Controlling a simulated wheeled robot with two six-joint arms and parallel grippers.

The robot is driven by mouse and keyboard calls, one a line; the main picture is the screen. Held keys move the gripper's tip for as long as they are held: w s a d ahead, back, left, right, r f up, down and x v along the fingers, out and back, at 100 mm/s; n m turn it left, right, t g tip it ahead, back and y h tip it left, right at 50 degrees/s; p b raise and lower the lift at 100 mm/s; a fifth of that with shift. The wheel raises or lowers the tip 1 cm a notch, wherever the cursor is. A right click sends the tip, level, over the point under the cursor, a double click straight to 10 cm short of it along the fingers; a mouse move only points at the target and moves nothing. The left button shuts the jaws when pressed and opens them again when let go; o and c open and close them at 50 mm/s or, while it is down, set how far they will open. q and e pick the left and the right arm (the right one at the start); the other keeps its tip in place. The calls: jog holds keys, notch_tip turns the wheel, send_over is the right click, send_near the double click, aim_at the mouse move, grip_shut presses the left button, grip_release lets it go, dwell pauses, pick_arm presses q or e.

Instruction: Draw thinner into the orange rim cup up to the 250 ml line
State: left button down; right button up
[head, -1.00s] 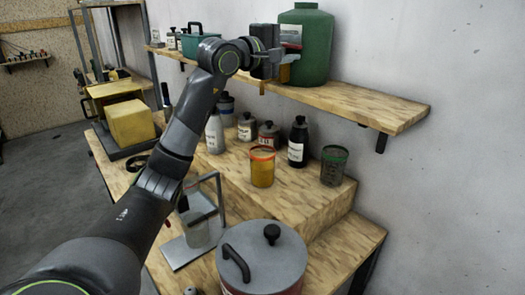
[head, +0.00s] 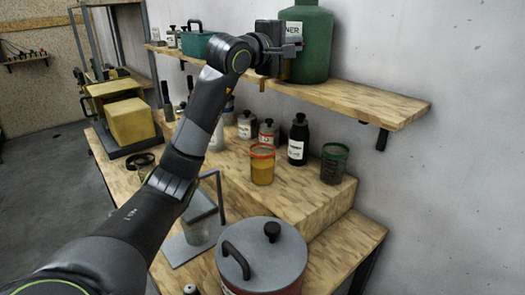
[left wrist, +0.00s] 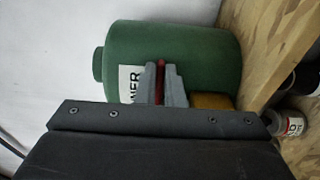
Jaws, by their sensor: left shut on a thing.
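The orange rim cup (head: 262,172) stands upright on the raised wooden step below the shelf. It holds amber liquid; I cannot read its lines. The green thinner jug (head: 311,30), with a white label partly reading "NER", stands on the shelf and is cut off at the top. My left gripper (head: 291,45) is in front of the jug's lower part. In the left wrist view my left gripper (left wrist: 160,84) is shut on a narrow red piece, seemingly the tap's handle (left wrist: 160,82). A brownish-yellow part (left wrist: 212,101) shows beside the fingers. My right gripper is out of view.
A green-rimmed cup (head: 334,165) and a dark bottle (head: 298,140) stand right of the orange rim cup. A lidded pot (head: 262,258) is in front. The shelf (head: 365,103) is bare to the right.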

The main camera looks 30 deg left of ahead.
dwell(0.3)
pick_arm(q)
jog(key=shift+w+d+n+y+b, duration=0.1)
jog(key=shift+n+y+b, duration=0.1)
jog(key=shift+n+y, duration=0.25)
jog(key=shift+w+d+n+y+b, duration=0.15)
jog(key=shift+n+y, duration=0.1)
jog(key=shift+y, duration=0.4)
jog(key=shift+s+a+r, duration=0.1)
jog(key=shift+y, duration=0.3)
